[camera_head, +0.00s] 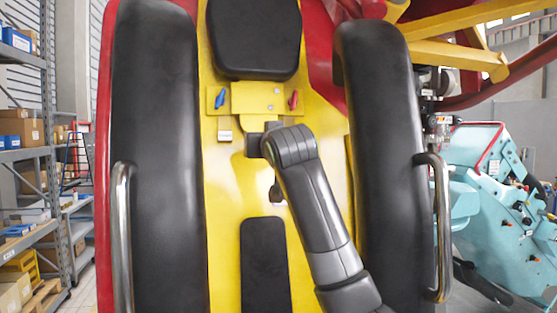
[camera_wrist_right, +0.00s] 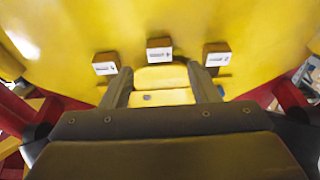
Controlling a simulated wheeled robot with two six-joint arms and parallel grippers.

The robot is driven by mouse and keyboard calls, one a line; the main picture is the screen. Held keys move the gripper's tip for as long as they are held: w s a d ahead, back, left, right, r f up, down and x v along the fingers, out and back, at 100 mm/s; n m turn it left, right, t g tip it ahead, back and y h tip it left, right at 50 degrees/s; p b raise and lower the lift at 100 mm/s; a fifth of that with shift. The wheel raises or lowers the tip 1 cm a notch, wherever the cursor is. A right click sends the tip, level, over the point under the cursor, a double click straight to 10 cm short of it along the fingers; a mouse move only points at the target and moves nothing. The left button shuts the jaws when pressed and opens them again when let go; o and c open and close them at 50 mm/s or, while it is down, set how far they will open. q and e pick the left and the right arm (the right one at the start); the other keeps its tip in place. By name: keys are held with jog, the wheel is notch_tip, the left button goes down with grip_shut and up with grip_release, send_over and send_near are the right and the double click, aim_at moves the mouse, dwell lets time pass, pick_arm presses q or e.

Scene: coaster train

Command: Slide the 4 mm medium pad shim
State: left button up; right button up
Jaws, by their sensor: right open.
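Three small brown blocks with white labels are fixed in a row on the yellow surface in the right wrist view: a left block (camera_wrist_right: 106,63), a middle block (camera_wrist_right: 159,49) and a right block (camera_wrist_right: 216,55). Their label marks are too small to read surely, so I cannot tell which is the 4 mm medium shim. One labelled block (camera_head: 224,136) also shows in the head view, left of my arm. My right gripper (camera_wrist_right: 158,73) is open, its fingers apart below the middle block, with a yellow part visible between them. My left gripper is not in view.
A yellow bracket (camera_head: 257,98) with a blue lever (camera_head: 219,98) and a red lever (camera_head: 293,100) sits above. Black bolsters (camera_head: 155,150) (camera_head: 385,160) and chrome handles (camera_head: 123,235) (camera_head: 438,225) flank the seat. A black pad (camera_head: 264,265) lies below.

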jog(key=s+d+b, duration=0.2)
jog(key=s+b, duration=0.4)
jog(key=s, duration=0.6)
jog(key=shift+d, duration=0.2)
